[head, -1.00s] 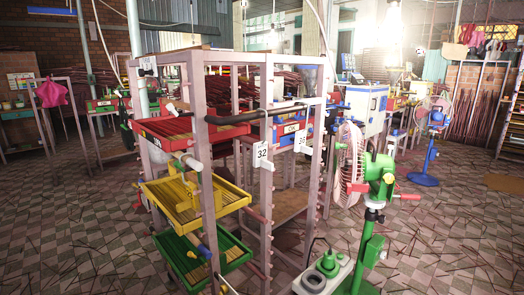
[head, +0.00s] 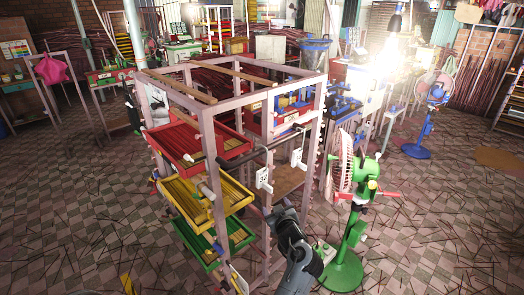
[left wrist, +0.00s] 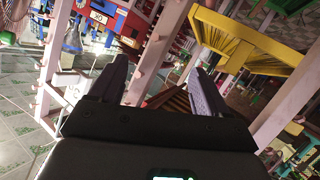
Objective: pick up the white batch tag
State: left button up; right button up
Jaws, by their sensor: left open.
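Two white tags hang on the front of the metal rack in the head view: one (head: 263,179) near the front post, the other (head: 297,157) further right. Another white tag-like piece (head: 238,279) shows low at the front post. I cannot tell which one is the batch tag. My left gripper (head: 286,220) reaches up from the bottom, in front of the rack and below the two hanging tags, apart from them in the picture. In the left wrist view its two fingers (left wrist: 157,82) are spread, with nothing seen held between them. My right gripper is not in view.
The rack (head: 208,130) holds red (head: 190,146), yellow (head: 190,196) and green (head: 208,246) trays. A green fan (head: 357,185) stands close on the right. The tiled floor at the lower left is mostly open, with scattered sticks.

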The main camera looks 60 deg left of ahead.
aim_at(268, 185)
pick_arm(q)
jog(key=d+r+n+g+p, duration=0.1)
jog(key=d+r+g+p, duration=0.35)
jog(key=r, duration=0.25)
jog(key=d+r+n+g+p, duration=0.2)
jog(key=d+r+g+p, duration=0.1)
jog(key=r+p, duration=0.35)
jog(key=shift+h, duration=0.4)
jog(key=x, duration=0.3)
jog(key=b+x, duration=0.1)
jog(key=shift+s+a+r, duration=0.15)
jog(key=shift+s+a, duration=0.2)
jog(key=shift+s, duration=0.05)
jog(key=shift+x, duration=2.75)
jog(key=shift+w, duration=0.25)
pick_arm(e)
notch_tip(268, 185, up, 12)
pick_arm(q)
jog(key=shift+d, duration=0.1)
jog(key=shift+c, duration=0.2)
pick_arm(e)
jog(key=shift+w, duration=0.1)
pick_arm(q)
jog(key=c, duration=1.1)
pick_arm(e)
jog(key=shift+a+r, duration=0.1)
pick_arm(q)
jog(key=shift+r, duration=0.1)
